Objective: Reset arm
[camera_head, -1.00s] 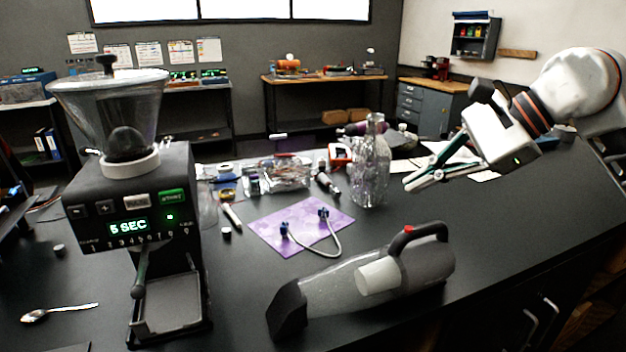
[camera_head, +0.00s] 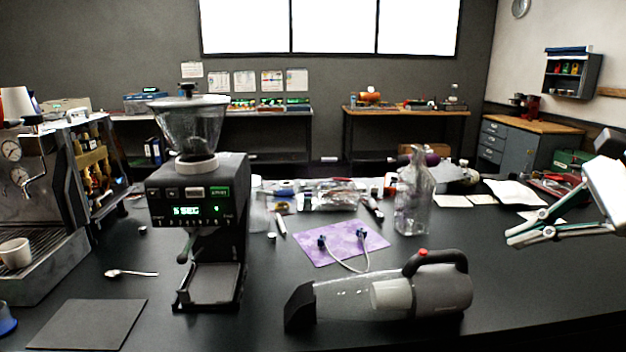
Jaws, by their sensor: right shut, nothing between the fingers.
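My right gripper (camera_head: 520,235) shows at the right edge of the head view, with white and dark links and thin green-grey fingers. My left gripper is not in view.
A coffee grinder (camera_head: 200,205) stands left of centre, an espresso machine (camera_head: 30,220) at far left. A handheld vacuum (camera_head: 440,290) lies at the front. A spoon (camera_head: 130,273) lies left; the right front table is clear.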

